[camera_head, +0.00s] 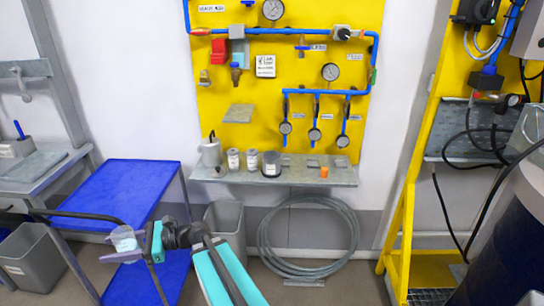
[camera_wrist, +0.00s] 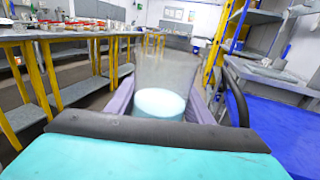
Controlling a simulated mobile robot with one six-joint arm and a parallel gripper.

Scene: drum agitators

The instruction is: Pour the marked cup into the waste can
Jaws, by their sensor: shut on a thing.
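My gripper (camera_head: 128,252) is shut on a clear cup (camera_head: 123,237), to the left in the head view, by the blue cart. The wrist view shows the cup (camera_wrist: 165,75) between my two pale purple fingers, with pale bluish-white contents low inside. The cup looks roughly upright; no mark on it can be made out. Two grey cans show: one with a small white label (camera_head: 38,262) at lower left, left of my gripper, and one (camera_head: 226,221) under the wall shelf, right of my gripper. I cannot tell which is the waste can.
A blue cart (camera_head: 125,190) stands behind my gripper. A grey wall shelf (camera_head: 300,180) holds jars and a mug below a yellow gauge board (camera_head: 290,95). A coiled hose (camera_head: 308,240) hangs under it. A yellow frame (camera_head: 408,190) and dark drum (camera_head: 508,255) stand right.

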